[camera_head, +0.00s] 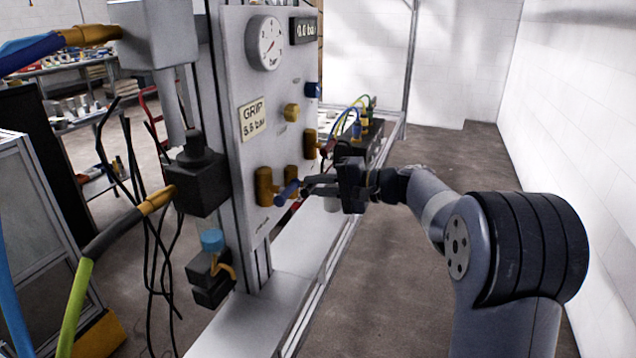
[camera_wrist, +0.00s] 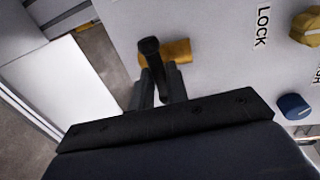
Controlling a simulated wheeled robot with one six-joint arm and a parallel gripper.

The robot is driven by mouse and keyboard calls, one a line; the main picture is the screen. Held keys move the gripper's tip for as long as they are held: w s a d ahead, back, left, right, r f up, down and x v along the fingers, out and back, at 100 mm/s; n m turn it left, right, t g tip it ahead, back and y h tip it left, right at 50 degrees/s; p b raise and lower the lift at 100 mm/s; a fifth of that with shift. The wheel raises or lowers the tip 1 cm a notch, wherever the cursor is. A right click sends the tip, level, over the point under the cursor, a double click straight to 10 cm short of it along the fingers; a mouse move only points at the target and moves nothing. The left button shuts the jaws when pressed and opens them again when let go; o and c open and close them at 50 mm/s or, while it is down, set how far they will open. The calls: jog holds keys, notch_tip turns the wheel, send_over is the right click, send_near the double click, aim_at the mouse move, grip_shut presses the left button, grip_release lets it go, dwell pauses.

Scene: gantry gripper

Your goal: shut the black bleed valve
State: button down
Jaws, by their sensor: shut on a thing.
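The black valve lever (camera_wrist: 149,46) stands out from a brass valve body (camera_wrist: 179,50) on the grey panel in the wrist view. My gripper (camera_wrist: 157,86) is shut on the lever, with one finger on each side of it. In the head view my gripper (camera_head: 308,186) reaches the lower right of the panel (camera_head: 262,150) from the right, by two brass valve bodies. The black lever is hard to tell from my dark fingers there. A blue handle (camera_head: 288,192) sits just left of the fingertips.
A round gauge (camera_head: 264,43) and a display (camera_head: 304,29) are high on the panel. A brass knob (camera_head: 291,112) is mid-panel. In the wrist view, a blue knob (camera_wrist: 293,106) is at the right. Hoses hang at the left; the floor at right is clear.

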dwell(0.3)
jog(key=c, duration=1.4)
grip_release()
jog(key=shift+d, duration=0.1)
jog(key=v, duration=1)
jog(key=shift+d+b, duration=0.3)
jog(key=shift+b, duration=0.05)
jog(key=shift+s+r, duration=0.1)
jog(key=x, duration=1)
jog(key=shift+a+p, duration=0.35)
